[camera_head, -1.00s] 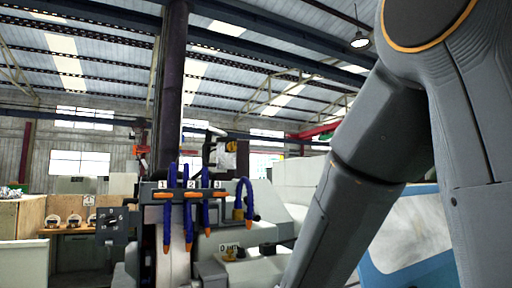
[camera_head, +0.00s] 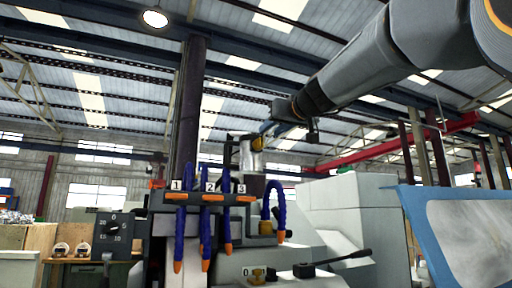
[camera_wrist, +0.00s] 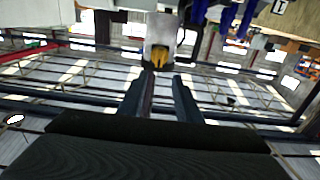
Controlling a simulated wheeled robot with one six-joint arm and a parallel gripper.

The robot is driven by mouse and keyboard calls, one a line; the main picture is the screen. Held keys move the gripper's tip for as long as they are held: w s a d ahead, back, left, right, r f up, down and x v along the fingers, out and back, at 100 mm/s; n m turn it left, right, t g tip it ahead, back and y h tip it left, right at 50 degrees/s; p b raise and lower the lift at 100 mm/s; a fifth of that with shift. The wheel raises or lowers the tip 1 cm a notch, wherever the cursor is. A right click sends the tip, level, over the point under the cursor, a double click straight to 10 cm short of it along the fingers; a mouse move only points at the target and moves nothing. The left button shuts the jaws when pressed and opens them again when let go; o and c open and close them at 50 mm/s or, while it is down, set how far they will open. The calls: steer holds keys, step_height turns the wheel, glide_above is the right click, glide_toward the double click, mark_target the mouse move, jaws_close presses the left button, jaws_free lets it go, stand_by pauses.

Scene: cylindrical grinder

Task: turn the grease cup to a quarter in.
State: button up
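Two yellow fittings show, and I cannot tell for sure which is the grease cup. One is a small brass-coloured fitting (camera_head: 258,276) beside a plate marked 0 low on the machine, cut by the bottom edge. The other is a yellow part (camera_head: 257,142) on a grey cylinder (camera_head: 250,162); it also shows in the wrist view (camera_wrist: 159,57). My gripper (camera_head: 268,128) is up beside the top of this cylinder in the head view. In the wrist view my gripper (camera_wrist: 162,80) has its two fingers apart with nothing between them, pointing towards the yellow part without clear contact.
Blue hoses with orange tips (camera_head: 205,225) hang from a bar labelled 1, 2, 3. A dial box (camera_head: 114,235) is at the left, a black lever (camera_head: 335,260) at the lower right. A blue-framed panel (camera_head: 455,235) stands far right. Air above the machine is mostly clear.

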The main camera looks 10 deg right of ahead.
mark_target(262, 138)
steer(key=shift+w+a+f+p, duration=0.15)
steer(key=shift+w+p, duration=0.3)
steer(key=shift+w, duration=0.7)
steer(key=shift+w+a+r+p, duration=0.15)
steer(key=shift+w+p, duration=0.25)
steer(key=shift+w, duration=0.75)
steer(key=shift+w+a+f+p, duration=0.1)
steer(key=shift+w+a+p, duration=0.25)
steer(key=shift+w, duration=0.8)
steer(key=shift+d, duration=0.1)
jaws_close()
